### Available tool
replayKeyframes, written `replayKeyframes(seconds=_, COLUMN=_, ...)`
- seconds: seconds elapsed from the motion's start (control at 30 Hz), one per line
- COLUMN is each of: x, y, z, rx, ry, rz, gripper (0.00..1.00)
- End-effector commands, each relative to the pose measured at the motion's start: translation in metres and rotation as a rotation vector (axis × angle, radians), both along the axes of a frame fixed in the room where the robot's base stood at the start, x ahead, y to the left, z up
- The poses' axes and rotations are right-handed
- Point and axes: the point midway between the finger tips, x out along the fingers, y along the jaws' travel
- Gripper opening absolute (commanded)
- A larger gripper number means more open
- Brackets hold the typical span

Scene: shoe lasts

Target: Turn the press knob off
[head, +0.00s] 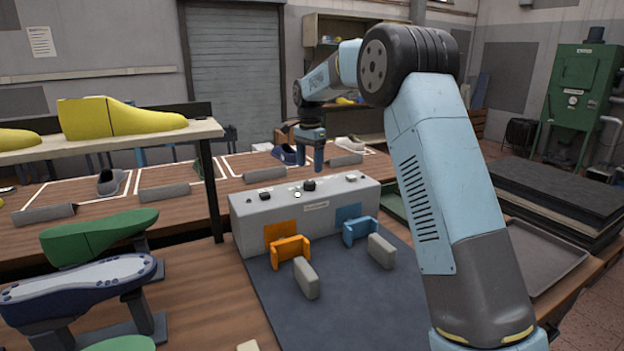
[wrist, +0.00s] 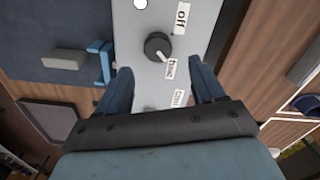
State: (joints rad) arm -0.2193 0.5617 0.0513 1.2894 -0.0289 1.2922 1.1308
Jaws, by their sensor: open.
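The press knob (wrist: 157,46) is a round black dial on the top of a light grey control box (wrist: 128,40). Its white pointer is turned toward the middle label (wrist: 170,68), whose word I cannot read surely. The "off" label (wrist: 182,18) is further up in the wrist view, and a third label (wrist: 178,98) lies lower. My gripper (wrist: 160,70) is open and empty above the box, its fingers apart on either side and apart from the knob. In the head view the gripper (head: 311,168) hangs over the back of the box, behind a black knob (head: 309,185).
Orange (head: 290,251) and blue (head: 361,231) brackets stand before the box, with grey blocks (head: 306,277) on a dark mat (head: 340,300). A shelf (head: 100,145) with yellow lasts stands at left. Green and blue lasts (head: 80,285) are at front left.

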Motion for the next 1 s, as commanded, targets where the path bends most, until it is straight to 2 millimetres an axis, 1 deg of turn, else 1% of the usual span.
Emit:
replayKeyframes(seconds=0.03, x=0.000, y=0.000, z=-0.010, rx=-0.001, ry=0.002, rz=0.000, gripper=0.68)
replayKeyframes(seconds=0.1, x=0.000, y=0.000, z=-0.021, rx=-0.001, ry=0.002, rz=0.000, gripper=0.68)
replayKeyframes(seconds=0.2, x=-0.001, y=0.000, z=-0.035, rx=0.000, ry=0.001, rz=0.000, gripper=0.68)
replayKeyframes(seconds=0.33, x=0.000, y=0.000, z=-0.049, rx=0.000, ry=0.000, rz=0.000, gripper=0.68)
replayKeyframes(seconds=0.5, x=0.000, y=-0.001, z=-0.058, rx=0.000, ry=0.000, rz=0.000, gripper=0.68)
replayKeyframes(seconds=0.77, x=0.000, y=-0.001, z=-0.059, rx=0.001, ry=-0.001, rz=-0.001, gripper=0.68)
replayKeyframes(seconds=0.8, x=0.000, y=-0.001, z=-0.058, rx=0.001, ry=-0.001, rz=-0.001, gripper=0.67)
replayKeyframes(seconds=1.0, x=0.000, y=-0.001, z=-0.058, rx=0.001, ry=-0.001, rz=-0.001, gripper=0.48)
